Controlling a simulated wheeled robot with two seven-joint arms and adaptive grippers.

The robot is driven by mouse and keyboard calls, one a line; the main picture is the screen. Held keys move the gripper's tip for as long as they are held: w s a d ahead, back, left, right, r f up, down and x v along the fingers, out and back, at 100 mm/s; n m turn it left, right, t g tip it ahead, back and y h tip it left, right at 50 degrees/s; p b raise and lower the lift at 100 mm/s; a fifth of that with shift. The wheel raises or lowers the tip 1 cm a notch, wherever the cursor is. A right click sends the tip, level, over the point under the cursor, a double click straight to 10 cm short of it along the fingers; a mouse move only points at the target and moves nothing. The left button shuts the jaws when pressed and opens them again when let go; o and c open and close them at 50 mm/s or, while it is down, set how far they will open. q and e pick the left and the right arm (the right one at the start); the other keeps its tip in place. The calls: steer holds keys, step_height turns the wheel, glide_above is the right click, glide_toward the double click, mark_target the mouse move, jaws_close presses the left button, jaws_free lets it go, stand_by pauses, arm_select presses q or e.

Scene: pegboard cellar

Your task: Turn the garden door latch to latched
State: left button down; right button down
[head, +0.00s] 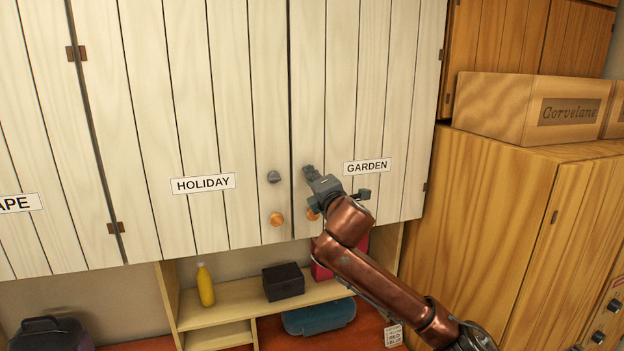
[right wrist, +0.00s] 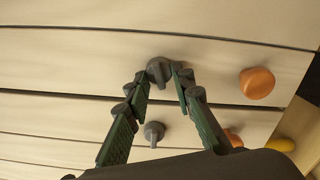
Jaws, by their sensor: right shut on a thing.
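The GARDEN door (head: 390,110) is a pale planked cabinet door and appears closed. Its small dark grey latch (right wrist: 158,72) shows in the right wrist view with its tab toward the door seam. My right gripper (head: 309,172) covers most of that latch in the head view. In the right wrist view its fingertips (right wrist: 160,80) are closed on either side of the latch. An orange knob (right wrist: 257,83) sits below the latch on the same door, partly behind my gripper in the head view. My left gripper is not in view.
The HOLIDAY door (head: 230,110) beside it has its own grey latch (head: 274,177) and orange knob (head: 277,219), close to my gripper. Below are a shelf with a yellow bottle (head: 205,285) and black box (head: 284,281). A wooden cabinet (head: 480,220) stands at right.

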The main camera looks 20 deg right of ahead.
steer(key=shift+m, duration=1.9)
steer(key=c, duration=1.7)
jaws_free()
steer(key=shift+r, duration=0.1)
steer(key=s, duration=1.2)
steer(key=shift+d, duration=0.2)
